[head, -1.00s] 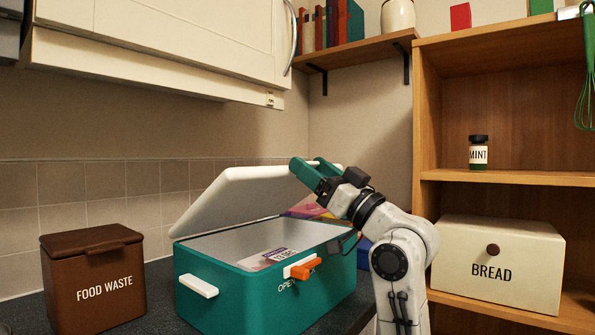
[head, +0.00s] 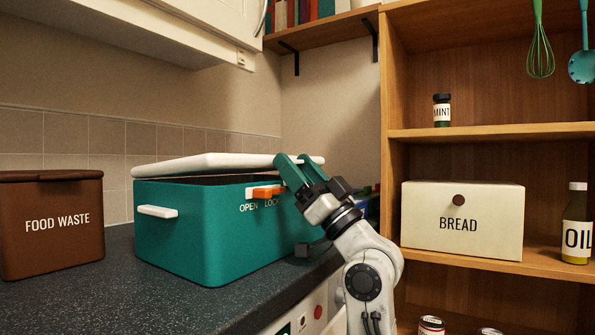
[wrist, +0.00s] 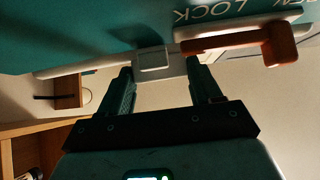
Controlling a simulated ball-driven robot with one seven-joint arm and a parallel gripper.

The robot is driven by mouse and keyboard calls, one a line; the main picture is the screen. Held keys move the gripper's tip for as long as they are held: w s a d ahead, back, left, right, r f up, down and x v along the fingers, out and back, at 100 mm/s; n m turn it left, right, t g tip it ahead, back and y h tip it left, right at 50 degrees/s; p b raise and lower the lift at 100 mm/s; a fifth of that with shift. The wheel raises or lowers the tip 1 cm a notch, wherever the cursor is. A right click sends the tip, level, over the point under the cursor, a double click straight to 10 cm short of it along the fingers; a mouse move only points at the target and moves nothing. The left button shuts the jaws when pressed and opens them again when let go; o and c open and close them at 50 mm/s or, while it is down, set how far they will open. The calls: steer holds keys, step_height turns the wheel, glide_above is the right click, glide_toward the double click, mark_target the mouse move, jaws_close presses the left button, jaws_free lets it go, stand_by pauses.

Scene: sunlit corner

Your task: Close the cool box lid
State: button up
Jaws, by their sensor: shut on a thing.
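The teal cool box (head: 185,225) stands on the dark worktop. Its white lid (head: 205,163) is low over the box, with a narrow dark gap along the front. My gripper (head: 288,162) is at the lid's front edge, towards the right. In the wrist view my gripper (wrist: 160,72) is shut on a pale tab of the lid (wrist: 153,60). The orange latch (head: 266,192) is on the box front by the words OPEN and LOCK. It also shows in the wrist view (wrist: 240,45). The inside of the box is hidden.
A brown food waste bin (head: 50,228) stands left of the box. A shelf unit at right holds a bread bin (head: 462,225), a mint jar (head: 442,110) and an oil bottle (head: 577,225). Worktop (head: 110,290) in front of the box is clear.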

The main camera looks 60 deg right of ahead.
steer(key=shift+w+a+f, duration=0.1)
steer(key=shift+w+f, duration=0.05)
steer(key=shift+f, duration=0.05)
steer(key=o, duration=1.5)
steer(key=shift+r, duration=0.1)
steer(key=s, duration=0.4)
steer(key=s+b, duration=0.1)
steer(key=s, duration=0.3)
steer(key=s+f, duration=0.1)
steer(key=s, duration=0.4)
